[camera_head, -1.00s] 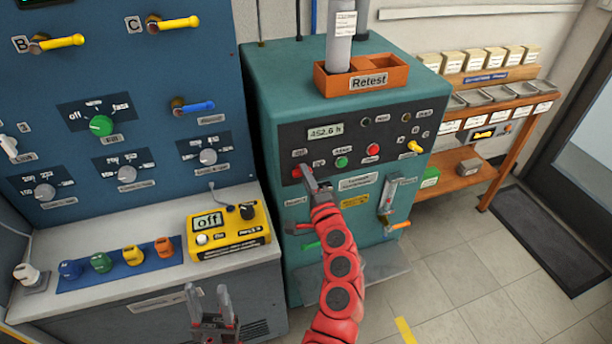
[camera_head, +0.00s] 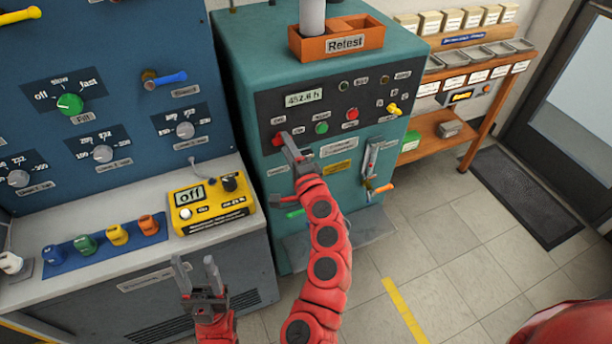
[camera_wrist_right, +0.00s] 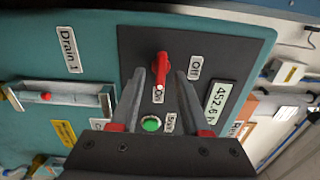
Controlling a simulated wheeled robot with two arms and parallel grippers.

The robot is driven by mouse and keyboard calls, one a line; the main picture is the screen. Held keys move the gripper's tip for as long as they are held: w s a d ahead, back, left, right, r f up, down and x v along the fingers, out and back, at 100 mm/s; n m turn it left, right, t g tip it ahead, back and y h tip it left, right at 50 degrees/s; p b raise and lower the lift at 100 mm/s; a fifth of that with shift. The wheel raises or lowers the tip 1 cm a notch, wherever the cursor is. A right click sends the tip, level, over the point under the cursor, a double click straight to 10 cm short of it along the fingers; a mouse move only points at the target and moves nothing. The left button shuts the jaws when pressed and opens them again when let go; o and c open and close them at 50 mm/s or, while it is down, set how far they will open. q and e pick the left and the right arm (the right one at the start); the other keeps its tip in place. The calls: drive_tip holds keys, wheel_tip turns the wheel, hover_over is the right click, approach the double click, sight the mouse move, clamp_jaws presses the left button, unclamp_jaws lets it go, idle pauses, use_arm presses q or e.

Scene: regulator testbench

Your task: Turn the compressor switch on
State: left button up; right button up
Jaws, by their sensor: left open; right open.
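The compressor switch is a red knob (camera_head: 279,139) on the dark panel of the teal cabinet (camera_head: 240,60). It also shows in the right wrist view (camera_wrist_right: 161,68), where its handle points toward the "On" label (camera_wrist_right: 158,95) and the "Off" label (camera_wrist_right: 195,68) is to its side. My right gripper (camera_head: 292,147) is open just in front of the switch. In the wrist view its fingers (camera_wrist_right: 160,78) lie on either side of the knob, and I see no clear contact. My left gripper (camera_head: 195,264) is open and empty, low in front of the workbench.
The display (camera_head: 304,97) reads about 452.6 h. A yellow meter (camera_head: 212,204) showing "off" stands on the bench. An orange tray (camera_head: 372,38) tops the cabinet. Floor at right is open.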

drive_tip(key=p+v, duration=0.4)
drive_tip(key=v, duration=1.2)
drive_tip(key=shift+d, duration=0.1)
